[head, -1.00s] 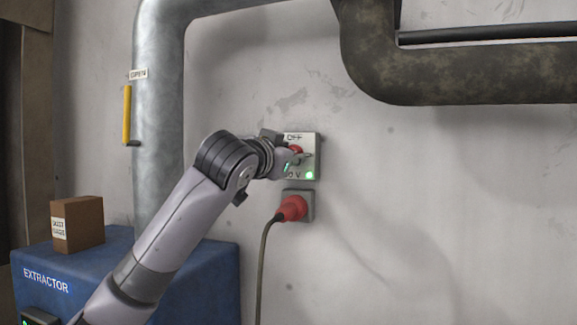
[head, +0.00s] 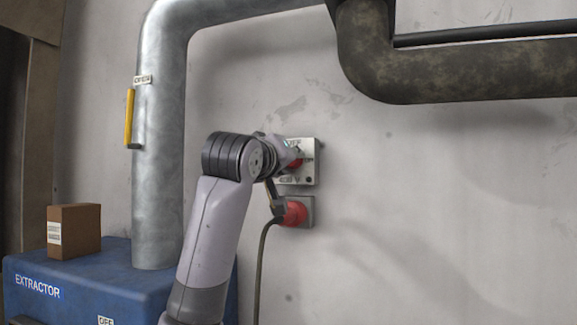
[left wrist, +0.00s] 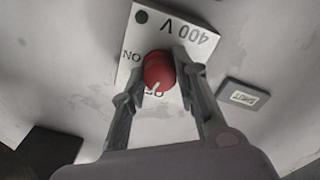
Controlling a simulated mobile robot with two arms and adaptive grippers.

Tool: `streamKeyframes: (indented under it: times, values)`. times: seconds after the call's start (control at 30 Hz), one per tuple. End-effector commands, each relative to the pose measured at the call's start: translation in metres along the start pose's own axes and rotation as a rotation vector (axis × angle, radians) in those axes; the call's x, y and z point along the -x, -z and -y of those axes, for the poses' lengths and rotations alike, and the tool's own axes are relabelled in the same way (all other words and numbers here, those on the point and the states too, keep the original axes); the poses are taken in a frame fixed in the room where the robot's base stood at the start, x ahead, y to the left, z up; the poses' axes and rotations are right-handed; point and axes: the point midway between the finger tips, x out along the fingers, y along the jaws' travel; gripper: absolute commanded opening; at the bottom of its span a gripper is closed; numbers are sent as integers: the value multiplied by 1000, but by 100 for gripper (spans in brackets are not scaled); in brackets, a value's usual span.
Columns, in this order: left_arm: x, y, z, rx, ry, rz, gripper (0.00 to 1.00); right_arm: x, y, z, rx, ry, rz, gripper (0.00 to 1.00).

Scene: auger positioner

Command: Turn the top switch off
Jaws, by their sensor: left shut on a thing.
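The top switch is a pale box (head: 309,172) on the wall, with a red knob (head: 296,164). In the left wrist view the box (left wrist: 190,22) shows ON, OFF and 400 V markings, and its round lamp (left wrist: 141,17) is dark. My left gripper (head: 292,153) is at the box. In the left wrist view its two fingers stand on either side of the red knob (left wrist: 158,70) and are shut on it. My wrist hides part of the box in the head view. My right gripper is not in view.
A red plug (head: 294,213) with a cable sits in a socket just below the box. A blue extractor unit (head: 90,275) carrying a brown box (head: 75,230) is at lower left. A grey pipe (head: 160,180) rises behind my arm.

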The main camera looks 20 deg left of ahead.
Motion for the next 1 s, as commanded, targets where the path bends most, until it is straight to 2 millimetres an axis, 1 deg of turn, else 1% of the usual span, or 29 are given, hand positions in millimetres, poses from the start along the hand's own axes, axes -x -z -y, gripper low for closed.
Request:
streamKeyframes:
  times: [0.03,0.2,0.4,0.97,1.0]
  values:
    - [0,-3,0,35,0,3,0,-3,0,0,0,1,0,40]
    - [0,-2,0,131,5,-1,0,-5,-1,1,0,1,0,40]
    - [0,-2,0,200,8,-4,0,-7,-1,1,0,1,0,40]
    - [0,0,0,233,9,-6,0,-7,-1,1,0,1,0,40]
    - [0,0,0,232,9,-6,28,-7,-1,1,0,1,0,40]
